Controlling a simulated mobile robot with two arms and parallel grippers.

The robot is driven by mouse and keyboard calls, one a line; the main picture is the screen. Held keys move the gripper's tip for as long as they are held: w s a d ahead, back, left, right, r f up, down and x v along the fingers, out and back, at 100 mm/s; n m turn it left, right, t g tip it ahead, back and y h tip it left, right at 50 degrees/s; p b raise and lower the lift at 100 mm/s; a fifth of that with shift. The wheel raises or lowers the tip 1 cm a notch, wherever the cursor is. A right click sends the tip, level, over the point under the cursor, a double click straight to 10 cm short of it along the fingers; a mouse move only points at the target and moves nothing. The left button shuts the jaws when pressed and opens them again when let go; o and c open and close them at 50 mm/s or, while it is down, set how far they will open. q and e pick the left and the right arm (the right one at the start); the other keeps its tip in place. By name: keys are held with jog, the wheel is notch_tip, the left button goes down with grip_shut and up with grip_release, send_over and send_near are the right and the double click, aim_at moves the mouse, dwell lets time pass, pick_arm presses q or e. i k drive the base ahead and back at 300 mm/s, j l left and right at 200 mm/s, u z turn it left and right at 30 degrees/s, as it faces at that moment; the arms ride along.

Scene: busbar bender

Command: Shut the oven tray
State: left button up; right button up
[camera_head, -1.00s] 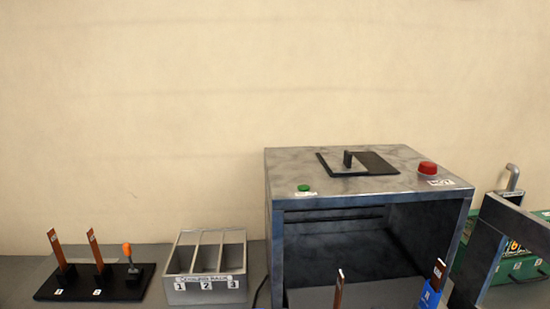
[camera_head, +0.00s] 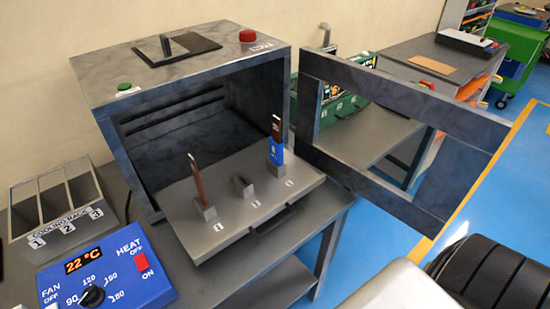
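The grey oven tray (camera_head: 240,235) is slid out of the front of the metal oven (camera_head: 110,82), with a dark handle (camera_head: 272,221) on its front edge. A copper bar (camera_head: 197,180) stands in the left holder on the tray. The middle holder (camera_head: 243,186) carries no bar. A bar with a blue lower part (camera_head: 276,151) stands at the right holder. The oven door (camera_head: 440,205), a dark frame with a window opening, is swung open to the right. Neither of my grippers is in view; part of my own body shows at the lower right.
A blue control box (camera_head: 105,278) reading 22 °C stands at the front left. A cooling rack (camera_head: 60,215) with three slots is left of the oven. A green case (camera_head: 345,108) sits behind the door. Blue floor (camera_head: 380,240) is open beyond the bench edge.

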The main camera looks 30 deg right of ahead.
aim_at(243, 190)
jog(key=z, duration=1)
